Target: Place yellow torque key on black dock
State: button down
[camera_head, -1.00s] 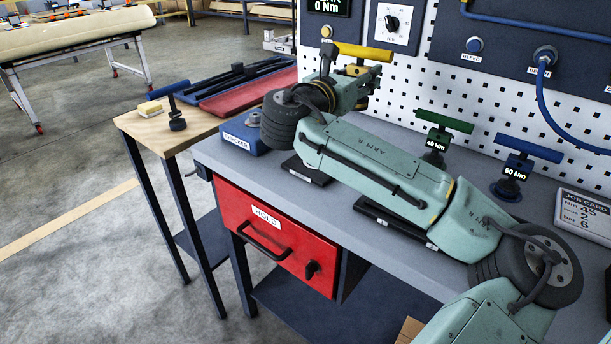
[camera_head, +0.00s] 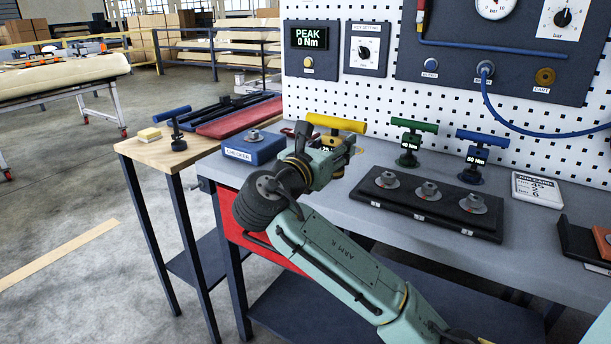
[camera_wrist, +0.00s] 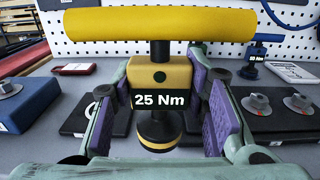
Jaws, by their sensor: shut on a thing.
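The yellow torque key (camera_head: 336,124) has a yellow T-bar, a yellow block marked 25 Nm and a dark round foot with a yellow band. My gripper (camera_wrist: 165,105) is shut on its block, one purple pad on each side, and the key is upright in the wrist view (camera_wrist: 160,75). Whether the foot touches anything below is unclear. A long black dock (camera_head: 385,208) with three grey round seats lies on the grey bench, right of my gripper in the head view. Part of a black base with grey seats shows at right in the wrist view (camera_wrist: 262,128).
A green key (camera_head: 413,127) and a blue key (camera_head: 484,137) stand behind the dock. A blue checker block (camera_head: 252,150) is left of my gripper. A job card (camera_head: 536,188) lies at right. The pegboard (camera_head: 375,115) bounds the back.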

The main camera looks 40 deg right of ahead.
jog(key=shift+s+a, duration=0.1)
jog(key=shift+s, duration=0.1)
jog(key=shift+w+d+f+p, duration=0.85)
jog(key=shift+w+d+p, duration=0.1)
jog(key=shift+w, duration=1.5)
jog(key=shift+w+d+f+p, duration=0.9)
jog(key=shift+w, duration=1.6)
jog(key=shift+w+d+f+p, duration=0.85)
jog(key=shift+w+d+p, duration=0.1)
jog(key=shift+w, duration=1.5)
jog(key=shift+f, duration=0.2)
jog(key=c, duration=0.9)
grip_release()
jog(key=shift+c, duration=0.2)
